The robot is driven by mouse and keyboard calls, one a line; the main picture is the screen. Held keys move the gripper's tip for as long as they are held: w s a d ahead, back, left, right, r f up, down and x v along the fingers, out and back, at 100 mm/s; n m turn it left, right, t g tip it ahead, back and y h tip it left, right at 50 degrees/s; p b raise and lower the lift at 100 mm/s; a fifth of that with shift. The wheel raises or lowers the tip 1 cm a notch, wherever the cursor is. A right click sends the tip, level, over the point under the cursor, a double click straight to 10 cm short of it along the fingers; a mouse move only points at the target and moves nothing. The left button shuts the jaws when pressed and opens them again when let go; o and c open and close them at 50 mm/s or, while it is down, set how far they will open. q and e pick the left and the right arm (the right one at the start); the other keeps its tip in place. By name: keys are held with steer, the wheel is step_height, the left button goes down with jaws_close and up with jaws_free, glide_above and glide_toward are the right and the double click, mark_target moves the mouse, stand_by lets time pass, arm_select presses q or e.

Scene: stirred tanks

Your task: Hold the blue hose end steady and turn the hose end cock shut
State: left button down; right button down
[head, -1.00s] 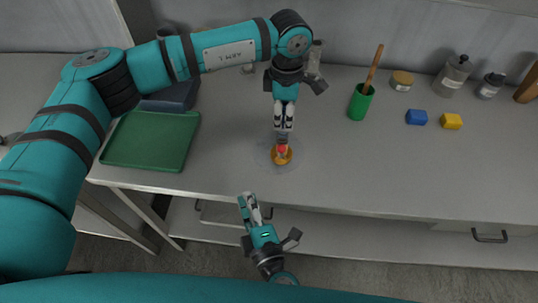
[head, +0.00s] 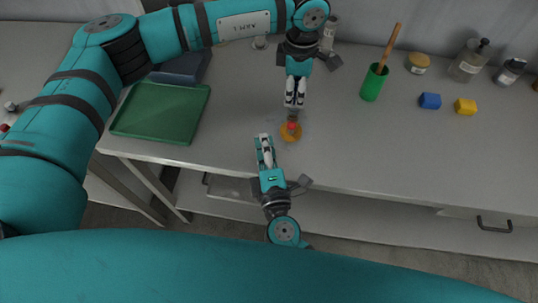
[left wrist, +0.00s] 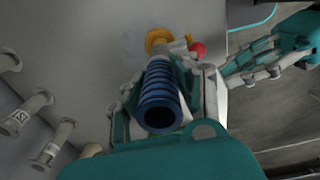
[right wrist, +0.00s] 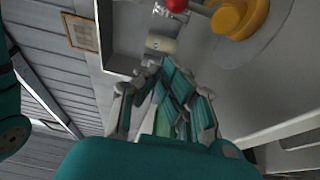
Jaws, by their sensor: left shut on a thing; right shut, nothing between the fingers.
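The blue ribbed hose end (left wrist: 158,98) is between the fingers of my left gripper (head: 294,100), which is shut on it. Its open dark mouth faces the left wrist camera. Beyond it is a pale metal fitting with the red knob of the cock (left wrist: 197,50) and an orange-yellow round part (left wrist: 158,38). In the head view the red knob (head: 291,126) is just below my left fingertips. My right gripper (head: 263,138) is shut and empty, a little left of the knob and apart from it. The right wrist view shows the red knob (right wrist: 177,5) at its top edge.
A green tray (head: 160,112) lies on the grey bench at left. A green cup with a wooden stick (head: 372,84), a blue block (head: 430,101), a yellow block (head: 465,106) and jars stand at right.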

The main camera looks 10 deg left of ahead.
mark_target(292, 126)
steer(key=w+d, duration=0.2)
steer(key=w, duration=0.1)
steer(key=shift+w+d, duration=0.3)
steer(key=shift+d, duration=0.1)
steer(key=shift+a, duration=0.1)
